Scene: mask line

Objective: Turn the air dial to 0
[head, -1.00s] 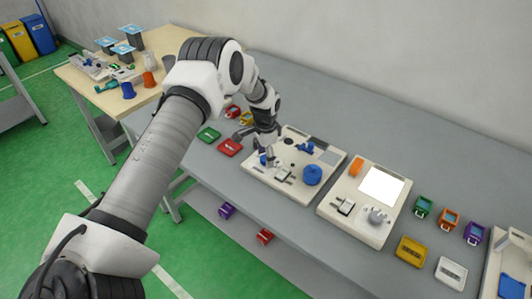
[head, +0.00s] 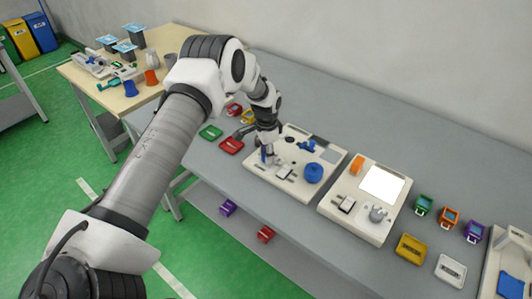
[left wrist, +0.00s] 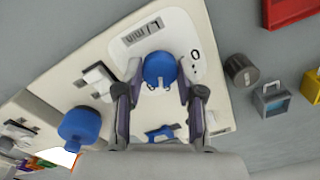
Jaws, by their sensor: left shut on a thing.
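The air dial is a blue round knob (left wrist: 159,69) on a cream panel (left wrist: 75,72), beside a plate reading "L/min" (left wrist: 142,32) and a printed "0" (left wrist: 195,54). My left gripper (left wrist: 160,80) is shut on the dial, one finger on each side. Small white marks show on the dial's lower side in the left wrist view; I cannot tell its exact setting. In the head view the panel (head: 300,190) stands on the grey bench, and my left gripper (head: 268,156) reaches down at its left end, mostly hiding the dial.
On the same panel are a larger blue knob (head: 313,172), a white switch (head: 284,172) and a blue valve handle (head: 307,146). A second panel (head: 350,221) stands to the right. Red (head: 231,145) and green (head: 211,132) trays lie left of the gripper.

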